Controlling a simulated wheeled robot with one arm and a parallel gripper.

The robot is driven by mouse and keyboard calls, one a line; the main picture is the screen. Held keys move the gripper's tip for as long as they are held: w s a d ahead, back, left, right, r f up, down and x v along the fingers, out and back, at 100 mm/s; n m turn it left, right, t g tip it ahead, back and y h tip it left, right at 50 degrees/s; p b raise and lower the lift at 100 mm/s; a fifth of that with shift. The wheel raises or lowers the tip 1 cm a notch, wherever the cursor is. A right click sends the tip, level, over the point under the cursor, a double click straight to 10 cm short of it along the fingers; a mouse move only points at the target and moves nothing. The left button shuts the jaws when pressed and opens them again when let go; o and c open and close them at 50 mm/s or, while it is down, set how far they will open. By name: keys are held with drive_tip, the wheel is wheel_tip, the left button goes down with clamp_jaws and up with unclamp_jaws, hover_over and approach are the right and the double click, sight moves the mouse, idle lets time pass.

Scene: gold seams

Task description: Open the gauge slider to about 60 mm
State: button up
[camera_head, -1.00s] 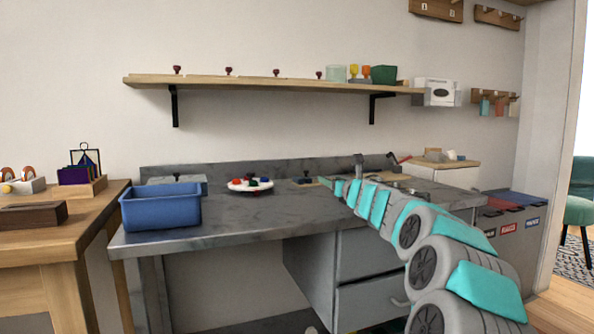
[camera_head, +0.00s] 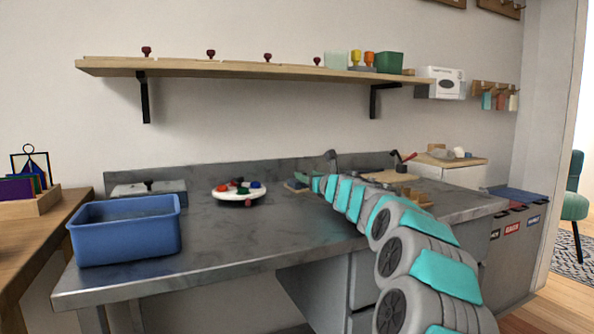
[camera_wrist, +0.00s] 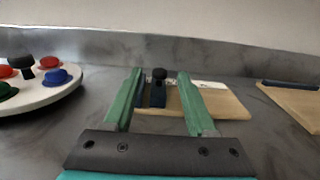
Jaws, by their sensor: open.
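The gauge shows in the wrist view as a wooden board (camera_wrist: 226,106) with a white scale strip (camera_wrist: 207,84) along its far edge. A dark slider (camera_wrist: 157,92) with a round black knob stands at the board's left end, beside a dark blue block (camera_wrist: 142,95). My gripper (camera_wrist: 160,74) is open, its two green fingers on either side of the slider's knob, with gaps on both sides. Whether the fingers are above the board or level with the slider is hard to tell. In the head view my arm hides most of the gauge (camera_head: 297,186).
A white round palette (camera_head: 239,192) with coloured knobs is left of the gauge. A blue bin (camera_head: 125,232) stands at the bench's left end. Another wooden board (camera_wrist: 294,99) lies to the right. A shelf (camera_head: 250,70) hangs above. Bare metal bench lies in front of the palette.

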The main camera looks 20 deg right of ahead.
drive_tip(key=w+p, duration=0.4)
drive_tip(key=w, duration=0.1)
drive_tip(key=shift+w+a+r, duration=0.1)
drive_tip(key=shift+r, duration=0.05)
drive_tip(key=shift+w+p, duration=0.8)
drive_tip(key=shift+w, duration=0.05)
clamp_jaws()
idle(0.8)
